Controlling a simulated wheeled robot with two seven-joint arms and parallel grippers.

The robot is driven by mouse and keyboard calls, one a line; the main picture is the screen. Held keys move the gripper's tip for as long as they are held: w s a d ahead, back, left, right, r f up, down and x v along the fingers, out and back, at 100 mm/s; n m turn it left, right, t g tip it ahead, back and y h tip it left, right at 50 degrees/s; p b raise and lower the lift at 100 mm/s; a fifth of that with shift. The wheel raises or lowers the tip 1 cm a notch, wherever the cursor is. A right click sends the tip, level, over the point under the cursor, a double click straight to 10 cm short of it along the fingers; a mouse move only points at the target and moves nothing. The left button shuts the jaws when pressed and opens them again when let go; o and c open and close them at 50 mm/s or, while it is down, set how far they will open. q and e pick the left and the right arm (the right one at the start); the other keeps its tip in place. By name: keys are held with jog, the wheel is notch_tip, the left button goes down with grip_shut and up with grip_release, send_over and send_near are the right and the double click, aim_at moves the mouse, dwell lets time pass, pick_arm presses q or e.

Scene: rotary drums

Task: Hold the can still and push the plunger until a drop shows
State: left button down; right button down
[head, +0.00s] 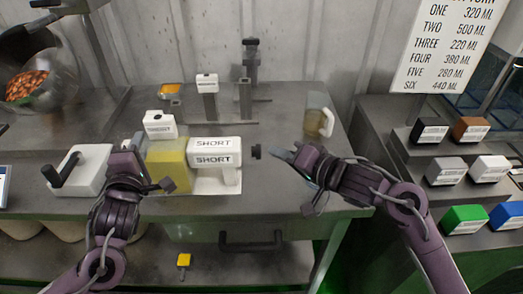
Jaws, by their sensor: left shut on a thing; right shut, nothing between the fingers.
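A yellow block-like can (167,165) stands on the grey bench, left of a white body (214,152) with two SHORT labels. My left gripper (152,168) is at the yellow can's left side and appears shut on it. A small black knob (257,152), which looks like the plunger end, sticks out to the right of the white body. My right gripper (284,154) is shut and empty, just right of the knob, with a small gap seeming to lie between them. No drop can be made out.
A white box with a black lever (78,170) stands left of my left gripper. A jug (318,121) is behind my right gripper. Coloured blocks (465,218) fill the right-hand bench. A drawer handle (251,242) is below the bench edge.

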jog(key=shift+a, duration=0.1)
jog(key=shift+w+a+f, duration=0.1)
jog(key=shift+a, duration=0.3)
jog(key=shift+a, duration=1.2)
dwell(1.3)
jog(key=shift+d, duration=1.6)
jog(key=shift+d, duration=2.55)
dwell(0.9)
